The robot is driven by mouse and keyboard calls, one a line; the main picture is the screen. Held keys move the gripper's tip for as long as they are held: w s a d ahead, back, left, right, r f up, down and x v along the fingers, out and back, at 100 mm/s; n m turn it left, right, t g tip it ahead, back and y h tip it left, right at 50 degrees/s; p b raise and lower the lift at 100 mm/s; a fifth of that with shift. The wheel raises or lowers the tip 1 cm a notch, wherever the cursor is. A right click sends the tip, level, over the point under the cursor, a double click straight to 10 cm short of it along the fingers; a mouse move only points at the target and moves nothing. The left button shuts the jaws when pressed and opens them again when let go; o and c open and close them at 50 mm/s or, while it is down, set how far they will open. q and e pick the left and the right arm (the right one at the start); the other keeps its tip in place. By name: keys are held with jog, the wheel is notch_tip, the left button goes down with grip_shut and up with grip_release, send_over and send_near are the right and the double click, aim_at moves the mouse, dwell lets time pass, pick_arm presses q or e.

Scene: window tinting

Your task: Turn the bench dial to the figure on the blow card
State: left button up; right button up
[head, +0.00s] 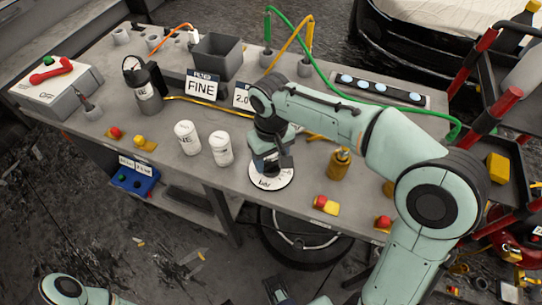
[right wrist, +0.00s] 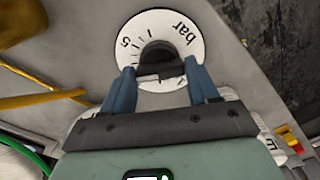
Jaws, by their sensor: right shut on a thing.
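The bench dial (head: 277,181) is a white disc marked "bar" on the front edge of the bench. In the right wrist view the dial (right wrist: 188,52) shows tick marks, a 5 and a black knob (right wrist: 158,50) at its centre. My right gripper (head: 270,166) points down over the dial. In the right wrist view its two blue fingers (right wrist: 158,72) are closed on the knob from both sides. A card reading "2.0" (head: 241,97) stands behind, partly hidden by my right arm. The knob's pointer cannot be made out.
A "FINE" filter card (head: 202,87) stands before a grey bin (head: 217,56). Two white canisters (head: 187,138) stand left of the dial; a brass bottle (head: 340,163) and a red-and-yellow button (head: 326,204) are to the right. Green and yellow hoses cross the bench.

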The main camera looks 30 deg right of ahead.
jog(key=n+p, duration=0.1)
jog(key=n, duration=0.2)
jog(key=shift+r+p, duration=0.1)
jog(key=shift+p, duration=0.3)
jog(key=n+p, duration=0.1)
jog(key=n, duration=0.2)
jog(key=shift+n+p, duration=0.3)
jog(key=shift+p, duration=0.05)
jog(key=n+p, duration=0.1)
jog(key=n, duration=0.3)
jog(key=shift+n+p, duration=0.3)
jog(key=shift+p, duration=0.1)
jog(key=shift+n+p, duration=0.75)
jog(key=shift+n, duration=1.45)
jog(key=o, duration=1.1)
jog(key=shift+c, duration=0.2)
